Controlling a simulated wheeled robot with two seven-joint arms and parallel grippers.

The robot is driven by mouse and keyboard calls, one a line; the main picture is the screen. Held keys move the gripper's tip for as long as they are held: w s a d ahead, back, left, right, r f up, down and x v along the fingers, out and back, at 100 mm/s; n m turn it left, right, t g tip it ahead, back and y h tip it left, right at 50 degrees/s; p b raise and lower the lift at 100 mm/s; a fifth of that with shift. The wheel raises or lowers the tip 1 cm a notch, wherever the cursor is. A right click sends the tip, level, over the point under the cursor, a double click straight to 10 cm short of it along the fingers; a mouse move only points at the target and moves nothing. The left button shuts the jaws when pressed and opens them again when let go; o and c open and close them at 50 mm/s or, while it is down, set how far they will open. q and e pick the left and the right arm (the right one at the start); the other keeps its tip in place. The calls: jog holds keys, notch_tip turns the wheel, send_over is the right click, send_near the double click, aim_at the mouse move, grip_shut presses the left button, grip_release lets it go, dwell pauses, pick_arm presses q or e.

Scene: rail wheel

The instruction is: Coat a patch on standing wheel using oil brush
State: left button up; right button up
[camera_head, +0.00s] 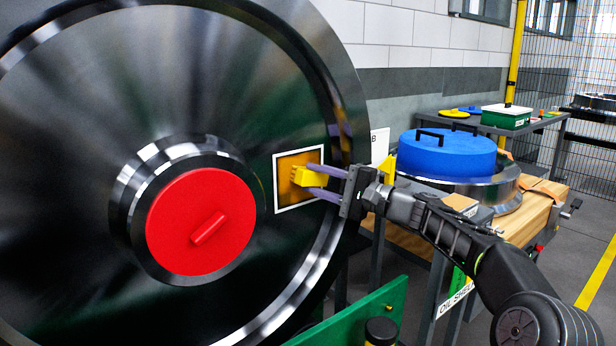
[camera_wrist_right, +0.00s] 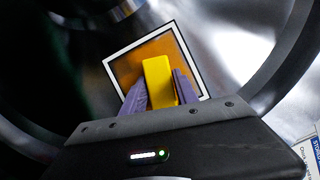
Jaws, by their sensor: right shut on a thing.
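The large dark metal wheel (camera_head: 235,100) stands upright and fills the left of the head view. A white-framed square patch (camera_head: 279,200) on its face looks amber inside; it also shows in the right wrist view (camera_wrist_right: 128,66). My right gripper (camera_head: 322,182) is shut on the yellow oil brush (camera_head: 307,179), its purple fingers on either side. The brush (camera_wrist_right: 158,82) is in front of the patch and overlaps it; whether it touches the surface I cannot tell. My left gripper is not in view.
A red hub cap (camera_head: 200,222) sits at the wheel's centre. On the right, a wooden-topped bench (camera_head: 545,196) holds a blue lidded round item (camera_head: 447,155). A green panel (camera_head: 365,318) and a dark jar (camera_head: 381,332) are at the bottom. Floor at far right is clear.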

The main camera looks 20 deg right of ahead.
jog(key=shift+w+d, duration=0.1)
jog(key=shift+d, duration=0.25)
jog(key=p, duration=0.1)
jog(key=d+p, duration=0.1)
jog(key=w+d+p, duration=0.1)
jog(key=shift+w+d+r, duration=0.1)
jog(key=shift+d+r, duration=0.15)
jog(key=shift+w+d+f+p, duration=0.2)
jog(key=shift+d+p, duration=0.1)
jog(key=shift+d, duration=0.25)
